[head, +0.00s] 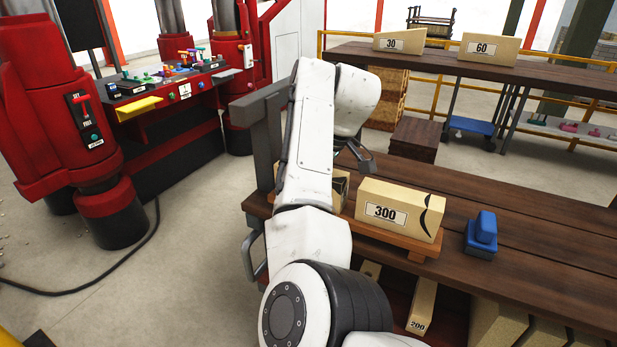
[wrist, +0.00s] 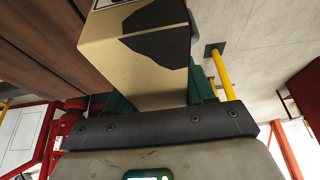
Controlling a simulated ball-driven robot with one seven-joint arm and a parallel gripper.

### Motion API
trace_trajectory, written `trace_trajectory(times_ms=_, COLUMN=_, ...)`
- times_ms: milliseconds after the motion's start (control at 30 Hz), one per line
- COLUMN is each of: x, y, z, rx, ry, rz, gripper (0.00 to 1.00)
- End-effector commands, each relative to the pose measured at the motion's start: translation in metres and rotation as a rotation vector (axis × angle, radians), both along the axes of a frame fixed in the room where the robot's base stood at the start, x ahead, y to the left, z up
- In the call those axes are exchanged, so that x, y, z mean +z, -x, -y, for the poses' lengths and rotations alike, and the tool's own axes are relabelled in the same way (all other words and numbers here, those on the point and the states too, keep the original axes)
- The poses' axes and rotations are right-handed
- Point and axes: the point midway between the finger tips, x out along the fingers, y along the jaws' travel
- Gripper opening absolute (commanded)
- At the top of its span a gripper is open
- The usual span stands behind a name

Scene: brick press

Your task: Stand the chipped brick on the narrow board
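The chipped brick (wrist: 140,70) is tan with a large dark patch and fills the wrist view in front of my gripper (wrist: 163,92). The green fingers show on both sides of it and appear closed on it. In the head view, my arm hides most of this brick (head: 341,188); a dark gripper part (head: 357,156) shows above it. I cannot tell whether its base touches anything. A narrow light wooden board (head: 402,243) lies on the bench, under a tan brick marked 300 (head: 395,208) with a black crack-like mark. Its left end is hidden.
A blue block (head: 482,235) stands on the dark plank bench (head: 550,255), right of the 300 brick. More bricks, one marked 200 (head: 421,305), are below. Bricks 30 (head: 399,40) and 60 (head: 489,49) stand on the back bench. The red press (head: 60,110) is left.

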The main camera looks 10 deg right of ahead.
Motion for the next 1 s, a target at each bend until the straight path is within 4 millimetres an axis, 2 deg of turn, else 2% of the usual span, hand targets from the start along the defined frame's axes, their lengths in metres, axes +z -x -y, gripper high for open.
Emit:
trace_trajectory(times_ms=33, x=0.001, y=0.0, z=0.0, rx=-0.001, ry=0.0, rz=0.002, gripper=0.57)
trace_trajectory(times_ms=300, x=0.001, y=0.0, z=0.0, rx=0.0, ry=0.001, rz=0.001, gripper=0.82)
trace_trajectory(times_ms=633, x=0.003, y=0.001, z=0.002, rx=0.0, ry=0.0, rz=0.0, gripper=0.82)
trace_trajectory(times_ms=767, x=0.017, y=0.004, z=0.007, rx=-0.001, ry=0.001, rz=0.003, gripper=0.82)
trace_trajectory(times_ms=967, x=0.052, y=0.013, z=0.018, rx=-0.002, ry=0.0, rz=0.004, gripper=0.82)
trace_trajectory(times_ms=1000, x=0.065, y=0.014, z=0.018, rx=-0.001, ry=-0.004, rz=0.003, gripper=0.82)
